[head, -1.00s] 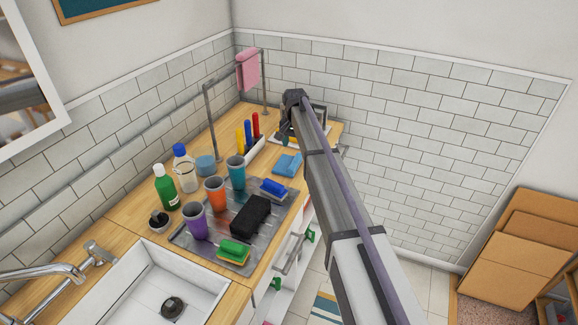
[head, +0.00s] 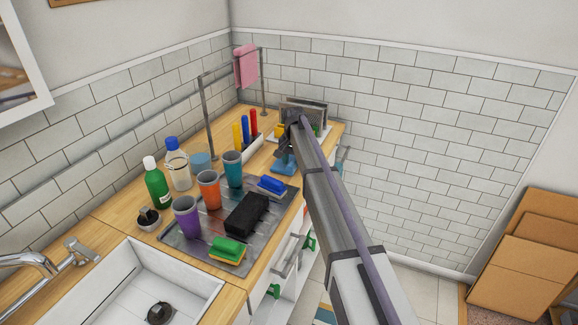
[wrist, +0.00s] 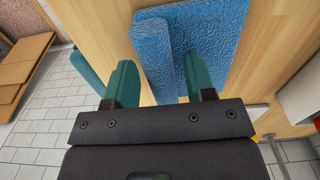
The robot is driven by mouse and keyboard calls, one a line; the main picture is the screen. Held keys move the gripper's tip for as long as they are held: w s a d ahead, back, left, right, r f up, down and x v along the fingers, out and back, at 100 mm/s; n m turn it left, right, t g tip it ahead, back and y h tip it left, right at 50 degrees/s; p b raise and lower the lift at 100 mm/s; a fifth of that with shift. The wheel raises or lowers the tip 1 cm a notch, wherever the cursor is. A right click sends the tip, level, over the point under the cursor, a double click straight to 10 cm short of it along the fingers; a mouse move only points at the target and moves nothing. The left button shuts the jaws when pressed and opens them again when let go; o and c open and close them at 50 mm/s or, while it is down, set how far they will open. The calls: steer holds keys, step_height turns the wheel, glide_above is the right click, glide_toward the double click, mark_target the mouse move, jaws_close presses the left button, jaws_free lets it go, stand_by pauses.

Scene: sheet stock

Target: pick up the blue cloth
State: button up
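The blue cloth (wrist: 208,30) lies folded on the wooden counter, with a narrower fold along its left side in the wrist view. In the head view the cloth (head: 286,168) is partly hidden by my gripper and arm. My gripper (wrist: 158,72) is open, its two teal fingers apart and pointing at the cloth. The right finger overlaps the cloth in the picture, and the left finger is just left of its edge. I cannot tell whether the fingers touch it. Nothing is held.
A grey tray (head: 180,243) holds cups, sponges and a black block to the left. Coloured upright items (head: 246,130) and a rack (head: 303,112) stand behind. A teal cloth (wrist: 85,66) hangs by the counter's edge. Open floor lies beyond that edge.

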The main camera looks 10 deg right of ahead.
steer(key=c, duration=0.8)
steer(key=shift+r, duration=0.1)
